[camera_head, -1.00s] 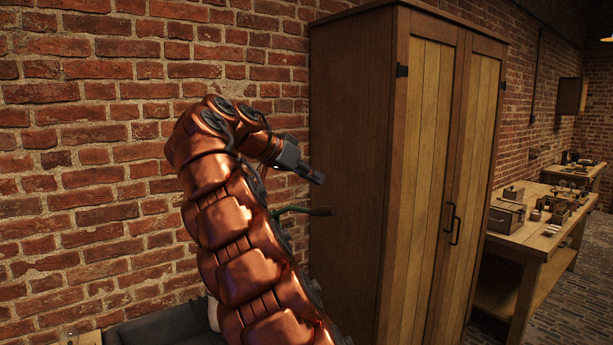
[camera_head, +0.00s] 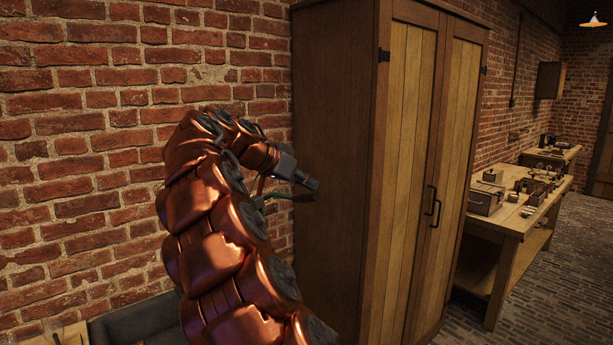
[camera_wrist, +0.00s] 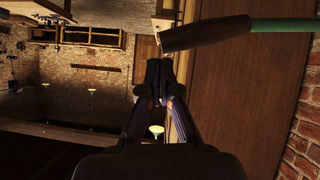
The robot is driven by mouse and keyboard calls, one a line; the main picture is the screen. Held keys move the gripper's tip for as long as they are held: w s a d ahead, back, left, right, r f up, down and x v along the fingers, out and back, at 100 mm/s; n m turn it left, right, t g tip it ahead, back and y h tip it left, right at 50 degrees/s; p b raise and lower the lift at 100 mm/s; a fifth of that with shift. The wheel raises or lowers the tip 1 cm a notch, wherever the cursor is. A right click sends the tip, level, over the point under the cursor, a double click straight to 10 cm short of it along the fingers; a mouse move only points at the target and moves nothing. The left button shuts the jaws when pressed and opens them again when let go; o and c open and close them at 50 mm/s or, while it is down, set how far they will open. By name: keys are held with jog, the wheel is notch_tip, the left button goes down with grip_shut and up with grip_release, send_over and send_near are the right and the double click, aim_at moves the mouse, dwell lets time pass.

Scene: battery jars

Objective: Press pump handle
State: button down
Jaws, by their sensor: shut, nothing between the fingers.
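The pump handle is a green rod with a brown grip (camera_head: 303,197) at its end, in front of the wardrobe's side in the head view. My copper arm hides the rest of the pump. In the wrist view the brown grip (camera_wrist: 205,34) and green rod (camera_wrist: 285,25) cross the top right. My gripper (camera_head: 314,185) is shut and empty, with its tips just above the grip in the head view. In the wrist view my gripper (camera_wrist: 167,66) points towards the grip, with a small gap in the picture. I cannot tell whether they touch.
A tall wooden wardrobe (camera_head: 410,170) stands right behind the handle. A brick wall (camera_head: 80,150) is on the left. A workbench (camera_head: 520,225) with small boxes and items stands beyond the wardrobe on the right. Open brick floor (camera_head: 560,270) lies at the right.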

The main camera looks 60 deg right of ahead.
jog(key=shift+f, duration=0.25)
jog(key=shift+f, duration=0.1)
dwell(0.3)
